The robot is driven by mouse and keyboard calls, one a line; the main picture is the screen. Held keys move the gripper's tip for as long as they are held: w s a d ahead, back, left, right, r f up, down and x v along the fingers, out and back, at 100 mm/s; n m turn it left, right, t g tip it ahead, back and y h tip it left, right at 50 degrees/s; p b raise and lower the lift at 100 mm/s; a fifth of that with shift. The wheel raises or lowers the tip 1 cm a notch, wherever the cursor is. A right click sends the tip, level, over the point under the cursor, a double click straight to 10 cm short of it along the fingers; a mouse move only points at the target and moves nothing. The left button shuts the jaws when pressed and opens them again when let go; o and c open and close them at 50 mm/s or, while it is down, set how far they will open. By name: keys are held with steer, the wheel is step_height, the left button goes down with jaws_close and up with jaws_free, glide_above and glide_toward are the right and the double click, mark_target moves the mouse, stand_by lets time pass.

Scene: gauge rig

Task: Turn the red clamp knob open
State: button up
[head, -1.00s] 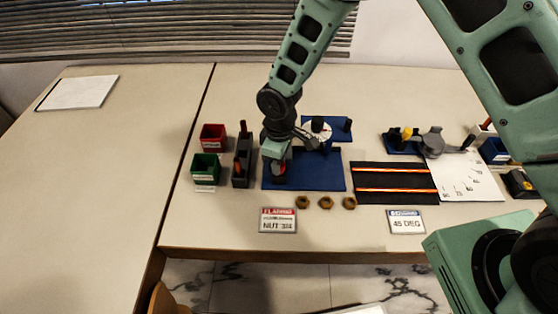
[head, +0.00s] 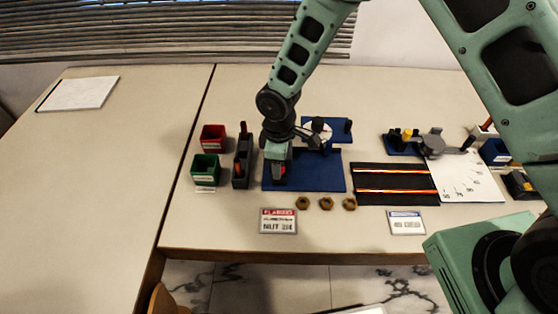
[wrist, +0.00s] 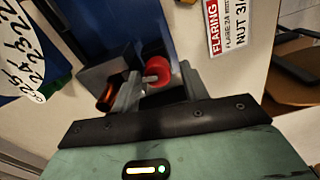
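The red clamp knob (wrist: 157,70) shows in the wrist view between the two grey fingers of my gripper (wrist: 160,80). The fingers stand apart on either side of it, and a narrow gap seems to show beside the knob. In the head view my gripper (head: 279,172) is low over the left end of the blue base plate (head: 322,171). Only a small red part of the knob (head: 282,170) shows there; my gripper hides the rest and most of the clamp.
Red (head: 213,137) and green (head: 205,168) bins and a dark grey holder (head: 242,165) stand close to the left. Several brass nuts (head: 325,203) and a label card (head: 278,221) lie in front. A black mat with orange-striped bars (head: 396,183) lies to the right.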

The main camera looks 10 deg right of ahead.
steer(key=shift+w+d+r, duration=0.1)
steer(key=shift+w, duration=0.1)
stand_by(0.3)
step_height(320, 180, up, 8)
steer(key=p, duration=0.5)
steer(key=shift+p, duration=0.4)
